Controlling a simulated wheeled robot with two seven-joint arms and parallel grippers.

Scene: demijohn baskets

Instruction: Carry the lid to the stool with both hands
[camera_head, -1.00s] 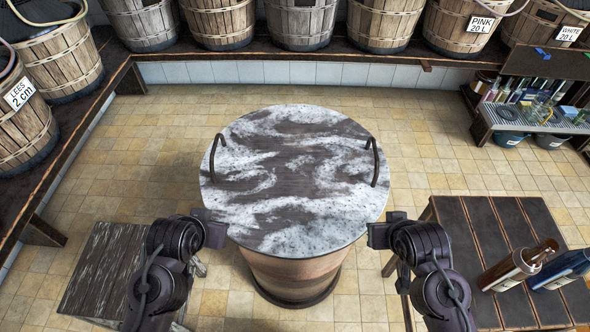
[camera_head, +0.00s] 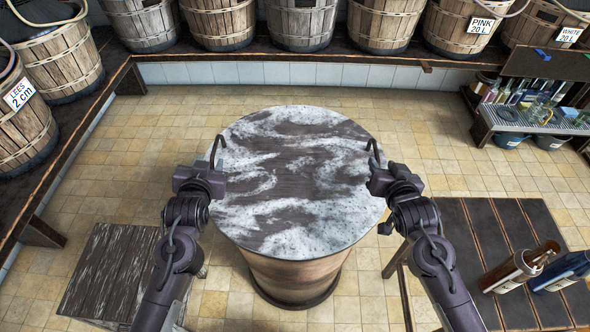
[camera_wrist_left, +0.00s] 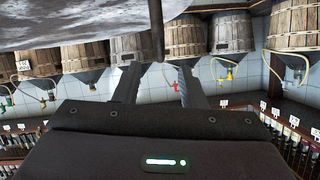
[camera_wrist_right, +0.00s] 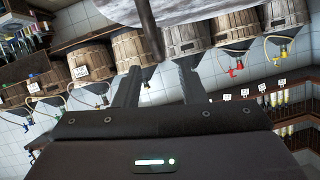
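The round lid (camera_head: 295,180), mottled grey and white, lies on a wide wooden vat (camera_head: 293,278). It has a dark bar handle at each side: the left handle (camera_head: 213,146) and the right handle (camera_head: 373,148). My left gripper (camera_head: 211,172) is at the left handle, and my right gripper (camera_head: 376,170) is at the right one. In the left wrist view the handle bar (camera_wrist_left: 156,30) shows between the open fingers. In the right wrist view the bar (camera_wrist_right: 150,30) also shows between open fingers. A low weathered wooden stool (camera_head: 105,265) stands at the lower left, partly behind my left arm.
A dark slatted table (camera_head: 480,235) with bottles (camera_head: 520,268) stands at the lower right, close to my right arm. Several wooden baskets (camera_head: 300,22) line the back and left benches. The tiled floor (camera_head: 140,180) around the vat is clear.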

